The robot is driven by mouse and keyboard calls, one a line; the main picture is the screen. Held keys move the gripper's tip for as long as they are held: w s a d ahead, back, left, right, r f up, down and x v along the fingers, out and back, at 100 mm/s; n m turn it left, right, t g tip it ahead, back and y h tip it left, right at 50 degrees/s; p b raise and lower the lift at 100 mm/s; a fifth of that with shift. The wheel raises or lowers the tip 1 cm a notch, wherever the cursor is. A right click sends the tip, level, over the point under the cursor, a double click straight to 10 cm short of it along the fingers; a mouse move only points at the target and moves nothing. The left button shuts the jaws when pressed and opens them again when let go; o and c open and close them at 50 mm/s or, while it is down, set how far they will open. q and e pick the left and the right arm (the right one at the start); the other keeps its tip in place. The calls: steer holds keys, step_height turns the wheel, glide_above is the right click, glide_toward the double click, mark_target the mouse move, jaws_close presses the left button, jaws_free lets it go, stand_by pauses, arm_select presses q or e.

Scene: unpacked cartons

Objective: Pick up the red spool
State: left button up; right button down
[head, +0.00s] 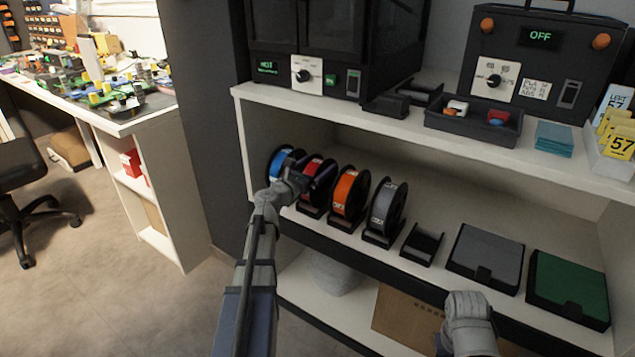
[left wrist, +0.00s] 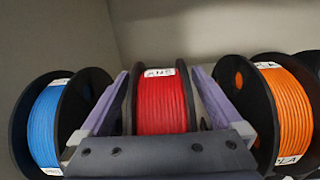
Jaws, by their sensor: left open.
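The red spool (head: 309,166) stands upright on the middle shelf, in a row between a blue spool (head: 281,161) and an orange spool (head: 348,189). My left gripper (head: 313,178) reaches it from the front and covers part of it in the head view. In the left wrist view, the red spool (left wrist: 160,104) sits between the two open purple fingers (left wrist: 159,98), one on each side. The fingers are apart, and I cannot tell whether either touches the spool's black flanges.
The orange spool (left wrist: 281,112) and blue spool (left wrist: 57,123) stand close on either side of the fingers. A grey spool (head: 386,208), an empty holder (head: 422,245), and grey and green boxes (head: 567,285) are to the right. The upper shelf edge (head: 400,128) overhangs the row.

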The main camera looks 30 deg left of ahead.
arm_select(q)
steer(key=shift+c, duration=0.2)
jaws_close()
stand_by(0.6)
